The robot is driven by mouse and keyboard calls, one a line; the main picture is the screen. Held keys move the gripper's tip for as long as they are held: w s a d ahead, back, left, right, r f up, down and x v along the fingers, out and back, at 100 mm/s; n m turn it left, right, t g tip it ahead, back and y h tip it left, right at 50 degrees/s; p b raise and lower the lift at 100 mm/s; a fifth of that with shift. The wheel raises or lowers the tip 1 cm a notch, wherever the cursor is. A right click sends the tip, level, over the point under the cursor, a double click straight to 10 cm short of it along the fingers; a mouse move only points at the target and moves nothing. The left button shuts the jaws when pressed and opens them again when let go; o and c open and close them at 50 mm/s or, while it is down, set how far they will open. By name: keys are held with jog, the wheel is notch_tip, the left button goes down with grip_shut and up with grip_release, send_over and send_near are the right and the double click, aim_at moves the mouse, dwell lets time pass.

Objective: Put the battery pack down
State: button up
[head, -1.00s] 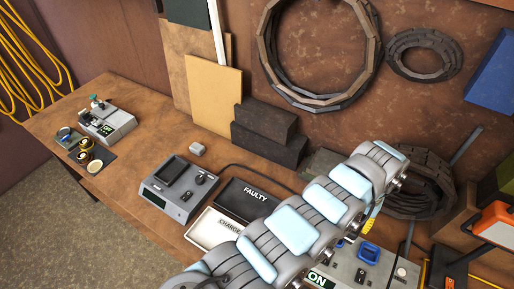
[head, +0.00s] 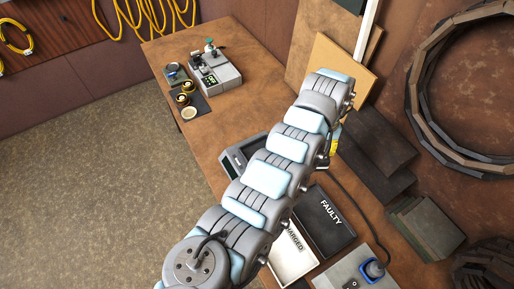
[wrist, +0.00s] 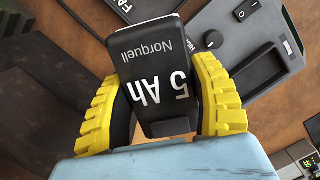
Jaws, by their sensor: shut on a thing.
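The pack is held over the brown bench (head: 262,58). In the head view one yellow finger of my gripper (head: 335,138) shows past my arm, and the pack is hidden. The black "FAULTY" tray (head: 325,222) and the white "CHARGED" tray (head: 290,258) lie below and left of the gripper there. The grey tester (wrist: 262,72) with a knob lies beside the pack in the wrist view.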

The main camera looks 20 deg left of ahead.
jog(key=a+n, duration=0.1)
jog(key=w+a+r+n, duration=0.1)
jog(key=n, duration=0.1)
jog(key=a+n+p, duration=0.1)
jog(key=shift+w+a+r+n, duration=0.25)
jog(key=shift+r+n, duration=0.15)
jog(key=s+a+f+n+t+p, duration=0.1)
jog(key=s+a+f+n+p, duration=0.1)
jog(key=s+a+n, duration=0.5)
jog(key=s+a+f+n+t+p, duration=0.15)
jog(key=s+a+n, duration=0.25)
jog(key=a+n, duration=0.6)
jog(key=w+f+b, duration=0.2)
jog(key=w+b, duration=0.2)
jog(key=w+f+n+b, duration=0.1)
jog(key=w+f+b, duration=0.2)
jog(key=w+b, duration=0.1)
jog(key=w+a+f+n+b, duration=0.1)
jog(key=w+f+b, duration=0.2)
jog(key=w+b, duration=0.1)
jog(key=shift+w+a+b, duration=0.1)
jog(key=shift+w+b, duration=0.05)
jog(key=shift+b, duration=0.6)
jog(key=shift+w+a+f, duration=0.15)
jog(key=shift+w+f, duration=0.35)
jog(key=shift+w, duration=0.05)
